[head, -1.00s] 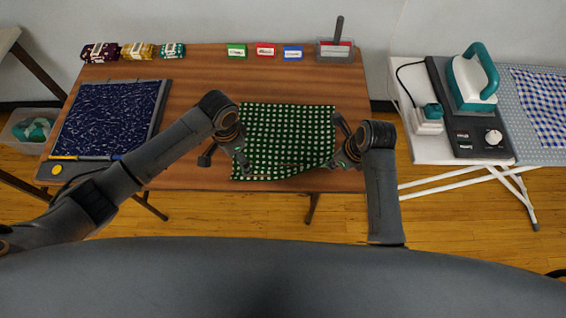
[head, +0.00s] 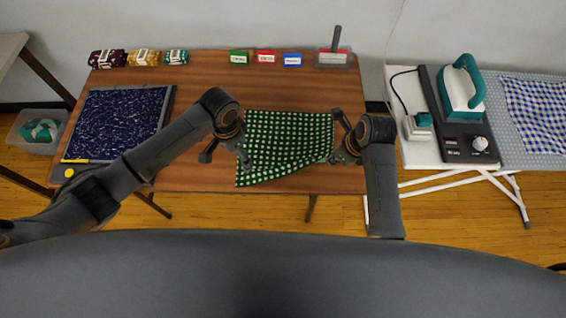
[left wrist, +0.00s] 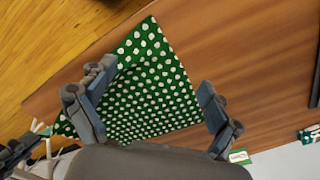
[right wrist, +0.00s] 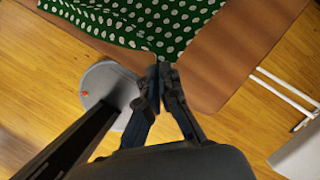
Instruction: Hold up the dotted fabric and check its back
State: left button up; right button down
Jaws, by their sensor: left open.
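The dotted fabric (head: 285,143), green with white dots, lies over the front middle of the wooden table, its lower edge sloping up toward my right gripper. My left gripper (head: 244,161) is at its left edge; in the left wrist view its fingers (left wrist: 155,80) are spread wide, with fabric showing between and beyond them. My right gripper (head: 338,158) is at the fabric's right front corner. In the right wrist view its fingertips (right wrist: 161,74) are closed together at the rippled fabric (right wrist: 150,22); the pinched bit is hidden. I see dots on the upward face; the underside is hidden.
A navy fabric on a dark board (head: 118,120) lies at left. Fabric bundles (head: 143,58), small coloured label cards (head: 265,57) and a tray (head: 333,58) line the back. An iron (head: 462,88) stands right, beyond a gap.

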pick_arm(q)
jog(key=shift+r, duration=0.1)
pick_arm(e)
jog(key=shift+r, duration=0.15)
pick_arm(q)
notch_tip(320, 180, up, 12)
dwell(0.6)
pick_arm(e)
jog(key=c, duration=1)
grip_release()
jog(key=shift+o, duration=0.4)
jog(key=o, duration=0.7)
